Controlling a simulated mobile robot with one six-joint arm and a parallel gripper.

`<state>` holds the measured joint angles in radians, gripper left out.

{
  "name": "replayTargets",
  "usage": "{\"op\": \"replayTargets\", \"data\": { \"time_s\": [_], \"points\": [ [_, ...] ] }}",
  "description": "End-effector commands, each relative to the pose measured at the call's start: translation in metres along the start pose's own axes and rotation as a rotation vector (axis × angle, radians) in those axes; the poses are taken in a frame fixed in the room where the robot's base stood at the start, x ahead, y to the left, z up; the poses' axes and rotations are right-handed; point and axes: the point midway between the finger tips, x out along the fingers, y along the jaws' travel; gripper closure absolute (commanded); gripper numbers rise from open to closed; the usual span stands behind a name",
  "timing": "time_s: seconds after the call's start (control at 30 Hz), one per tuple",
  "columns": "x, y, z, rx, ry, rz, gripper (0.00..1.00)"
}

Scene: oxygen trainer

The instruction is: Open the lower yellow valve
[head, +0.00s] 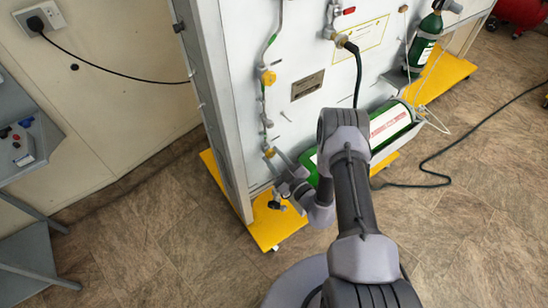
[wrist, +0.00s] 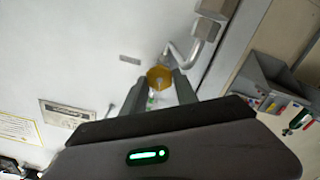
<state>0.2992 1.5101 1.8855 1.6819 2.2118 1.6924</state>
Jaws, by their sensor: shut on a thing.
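The lower yellow valve (head: 268,152) sits on a thin pipe on the white panel, near the panel's left edge. My gripper (head: 277,160) reaches it from the lower right, and its jaws partly hide it in the head view. In the wrist view the yellow knob (wrist: 158,77) lies between the tips of my two fingers (wrist: 160,86). My gripper is shut on this knob. The knob's exact turn angle cannot be told. The upper yellow valve (head: 268,77) is on the same pipe higher up, clear of my gripper.
A green and white cylinder (head: 391,125) lies along the panel, right of my arm. A small green bottle (head: 424,45) stands farther back. A yellow base (head: 269,227) juts out below the panel. A black cable (head: 440,158) crosses the floor. A grey shelf (head: 30,135) stands at left.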

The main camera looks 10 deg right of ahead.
Motion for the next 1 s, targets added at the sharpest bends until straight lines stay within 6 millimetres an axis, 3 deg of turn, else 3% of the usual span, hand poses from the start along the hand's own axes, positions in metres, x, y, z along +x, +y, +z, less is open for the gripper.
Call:
{"op": "replayTargets", "data": {
  "time_s": [0.13, 0.4, 0.43, 0.53, 1.0],
  "points": [
    [0.0002, -0.0004, -0.0001, -0.149, 0.001, 0.000, 1.00],
    [0.0004, -0.0003, -0.0003, -0.169, 0.001, 0.000, 1.00],
    [0.0004, -0.0003, -0.0003, -0.169, 0.001, 0.000, 0.63],
    [0.0003, -0.0003, -0.0003, -0.168, 0.001, 0.000, 0.43],
    [-0.0053, 0.0012, 0.0010, -0.166, 0.002, -0.003, 0.43]
  ]
}}
